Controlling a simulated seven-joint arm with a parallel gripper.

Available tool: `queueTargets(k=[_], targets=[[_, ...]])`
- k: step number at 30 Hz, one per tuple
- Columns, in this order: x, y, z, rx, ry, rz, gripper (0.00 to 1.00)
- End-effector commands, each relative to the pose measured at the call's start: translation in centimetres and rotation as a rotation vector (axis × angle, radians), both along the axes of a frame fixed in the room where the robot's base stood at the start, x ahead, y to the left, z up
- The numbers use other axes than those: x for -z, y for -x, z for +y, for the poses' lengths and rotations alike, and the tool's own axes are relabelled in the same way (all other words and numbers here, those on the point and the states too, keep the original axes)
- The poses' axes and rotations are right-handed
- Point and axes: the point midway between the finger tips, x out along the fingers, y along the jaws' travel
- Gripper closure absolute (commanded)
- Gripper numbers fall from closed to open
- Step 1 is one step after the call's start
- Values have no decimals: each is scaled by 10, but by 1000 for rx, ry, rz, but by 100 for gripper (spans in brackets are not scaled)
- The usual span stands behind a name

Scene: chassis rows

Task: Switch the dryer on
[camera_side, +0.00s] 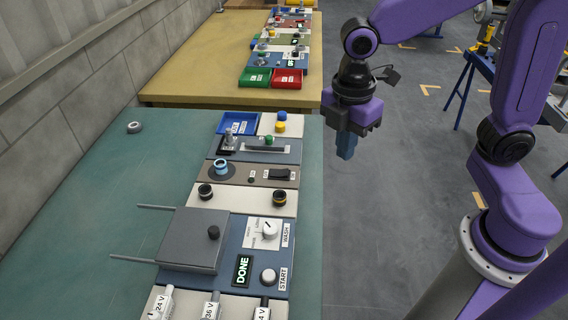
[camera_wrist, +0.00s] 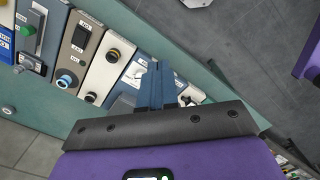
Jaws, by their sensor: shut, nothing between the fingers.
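A brown panel (camera_side: 240,174) lies in the chassis row on the green bench. It carries a black rocker switch (camera_side: 280,175), a small round indicator and a light-blue ring part (camera_side: 221,167) on a dark disc. No dryer label is readable; this panel may be the dryer. In the wrist view the rocker switch (camera_wrist: 80,37) and blue ring (camera_wrist: 66,80) lie left of my fingers. Which way the rocker is tipped is unclear. My gripper (camera_side: 347,150) is shut and empty, right of the panel, apart from it, and appears past the bench's right edge.
Nearer is a blue panel with a DONE display (camera_side: 242,270), START button (camera_side: 268,276), WASH dial (camera_side: 267,229) and grey lidded box (camera_side: 190,240). Behind the brown panel are a slider panel (camera_side: 268,149) and a blue tray (camera_side: 238,124). The bench's left side (camera_side: 130,190) is mostly clear.

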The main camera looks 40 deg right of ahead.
Motion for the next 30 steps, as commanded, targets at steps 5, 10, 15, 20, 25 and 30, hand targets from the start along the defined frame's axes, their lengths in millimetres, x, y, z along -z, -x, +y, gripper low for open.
queueTargets(k=[5, 10, 15, 20, 25, 30], targets=[[10, -61, 13, -186, 20, 29, 100], [24, -117, 16, -371, 28, 62, 100], [42, -167, 10, -543, 27, 95, 100], [56, -198, 1, -664, 22, 120, 100], [63, -214, -5, -731, 18, 133, 100], [65, -217, -7, -745, 17, 134, 100]])
